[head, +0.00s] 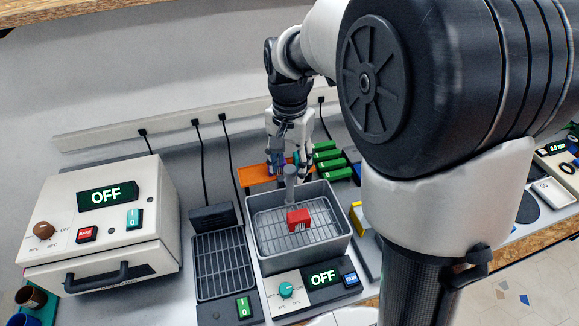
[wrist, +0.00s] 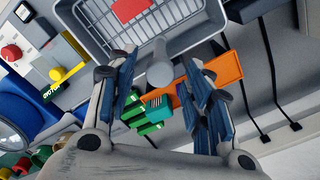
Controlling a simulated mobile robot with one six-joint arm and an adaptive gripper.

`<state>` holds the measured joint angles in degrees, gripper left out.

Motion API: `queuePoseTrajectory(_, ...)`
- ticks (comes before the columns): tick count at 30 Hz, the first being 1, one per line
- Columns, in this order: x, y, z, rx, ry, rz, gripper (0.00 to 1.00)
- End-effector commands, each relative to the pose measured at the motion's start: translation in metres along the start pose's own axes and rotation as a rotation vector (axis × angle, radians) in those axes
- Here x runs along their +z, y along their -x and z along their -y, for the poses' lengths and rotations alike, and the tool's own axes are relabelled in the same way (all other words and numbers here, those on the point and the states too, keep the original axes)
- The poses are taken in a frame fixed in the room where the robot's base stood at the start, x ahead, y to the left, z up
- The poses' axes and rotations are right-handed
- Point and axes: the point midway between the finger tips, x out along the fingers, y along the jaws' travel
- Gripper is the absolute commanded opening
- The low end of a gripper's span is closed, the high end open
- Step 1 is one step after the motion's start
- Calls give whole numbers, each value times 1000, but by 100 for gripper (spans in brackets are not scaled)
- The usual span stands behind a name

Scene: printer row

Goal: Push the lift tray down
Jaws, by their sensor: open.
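The lift tray (head: 270,222) is a wire grid inside a grey basin (head: 340,243), with a red block (head: 299,219) lying on it. The grid (wrist: 178,14) and the red block (wrist: 130,9) also show in the wrist view, at the top. A grey post with a round top (head: 291,172) rises at the basin's back edge; its end (wrist: 160,72) shows in the wrist view. My gripper (head: 289,165) is open, pointing down over the back of the basin. In the wrist view its fingertips (wrist: 161,68) stand either side of the post's end. I cannot tell whether they touch it.
A white oven-like box (head: 110,225) reading OFF stands left. A dark grid tray (head: 222,263) lies between it and the basin. The basin's front panel has a teal knob (head: 286,289) and an OFF display. Behind are an orange tray (head: 256,173) and green blocks (head: 327,157).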

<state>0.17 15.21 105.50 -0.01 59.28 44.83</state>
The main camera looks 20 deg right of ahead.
Motion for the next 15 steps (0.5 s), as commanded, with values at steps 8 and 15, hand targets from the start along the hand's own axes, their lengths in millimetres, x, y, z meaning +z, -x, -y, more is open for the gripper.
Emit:
queuePoseTrajectory(8,0,-3,0,0,0,0,46)
queuePoseTrajectory(15,0,-3,0,0,0,0,34)
